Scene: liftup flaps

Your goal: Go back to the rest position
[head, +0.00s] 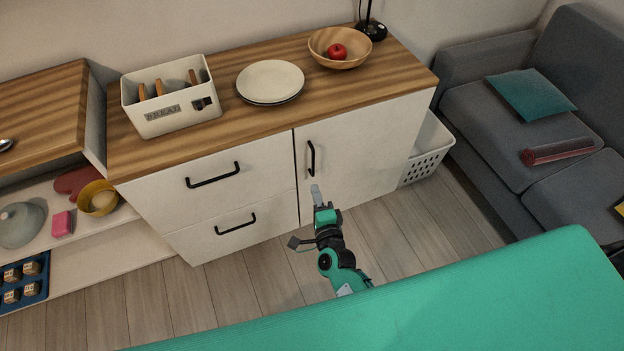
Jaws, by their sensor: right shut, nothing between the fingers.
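My right gripper (316,192) shows in the head view at the middle of the picture. It is shut and empty, in front of the white cabinet door (362,160), just below its black vertical handle (311,159). I cannot tell whether the fingertips touch the door. My teal and black right arm reaches up to it from the lower right. My left gripper is not in view. The cabinet door and the two drawers with black handles (213,175) look shut.
Left is an open lower compartment with a yellow pot (97,197). Right stand a white basket (428,152) and a grey sofa (500,124). Floor in front is clear.

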